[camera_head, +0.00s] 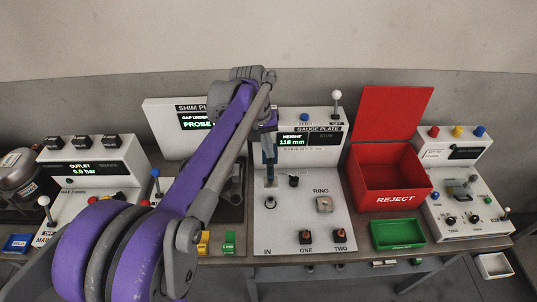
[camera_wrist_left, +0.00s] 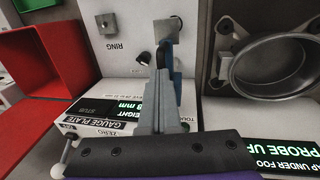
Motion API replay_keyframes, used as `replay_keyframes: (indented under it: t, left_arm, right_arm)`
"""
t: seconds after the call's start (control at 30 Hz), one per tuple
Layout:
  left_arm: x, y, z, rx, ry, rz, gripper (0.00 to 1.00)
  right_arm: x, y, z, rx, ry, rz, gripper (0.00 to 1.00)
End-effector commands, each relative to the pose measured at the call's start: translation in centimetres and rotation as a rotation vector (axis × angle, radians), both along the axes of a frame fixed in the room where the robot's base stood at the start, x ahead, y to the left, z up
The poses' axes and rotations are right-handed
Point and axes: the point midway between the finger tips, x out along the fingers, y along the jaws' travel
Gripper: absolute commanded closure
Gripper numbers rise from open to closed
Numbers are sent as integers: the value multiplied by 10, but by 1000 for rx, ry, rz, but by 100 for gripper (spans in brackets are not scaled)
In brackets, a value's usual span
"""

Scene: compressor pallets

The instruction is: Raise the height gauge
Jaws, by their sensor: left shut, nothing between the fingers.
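The gauge plate station (camera_head: 310,235) is a white panel with an upright box behind it. Its display (camera_head: 292,141) reads HEIGHT 118 mm. My left gripper (camera_head: 270,178) hangs over the left part of this panel, fingers pointing down, shut and empty. In the left wrist view its blue-grey fingers (camera_wrist_left: 165,60) lie beside a black knob (camera_wrist_left: 145,57), with a metal block (camera_wrist_left: 168,30) beyond the tips. I cannot tell whether they touch anything. The height gauge's moving part is not clearly made out; my fingers may cover it. My right gripper is not in view.
An open red REJECT bin (camera_head: 390,198) and a green tray (camera_head: 398,234) stand to the right. A white-ball lever (camera_head: 336,96) rises from the gauge box. Other white panels flank both sides.

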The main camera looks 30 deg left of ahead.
Motion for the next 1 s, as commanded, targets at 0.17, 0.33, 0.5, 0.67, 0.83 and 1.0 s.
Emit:
replay_keyframes:
  t: [0.17,0.33,0.5,0.67,0.83,1.0]
  left_arm:
    - [-1,-1,-5,0,2,-1,70]
    - [-1,0,-5,0,2,-1,55]
    - [-1,0,-5,0,2,-1,55]
    - [-1,1,5,0,2,0,55]
    - [-4,7,35,0,2,2,55]
    - [-8,12,69,0,2,1,55]
  right_arm:
    - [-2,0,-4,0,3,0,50]
    - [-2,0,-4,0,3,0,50]
    - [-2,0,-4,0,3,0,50]
    - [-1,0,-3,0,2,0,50]
    - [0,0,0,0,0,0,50]
    - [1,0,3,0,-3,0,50]
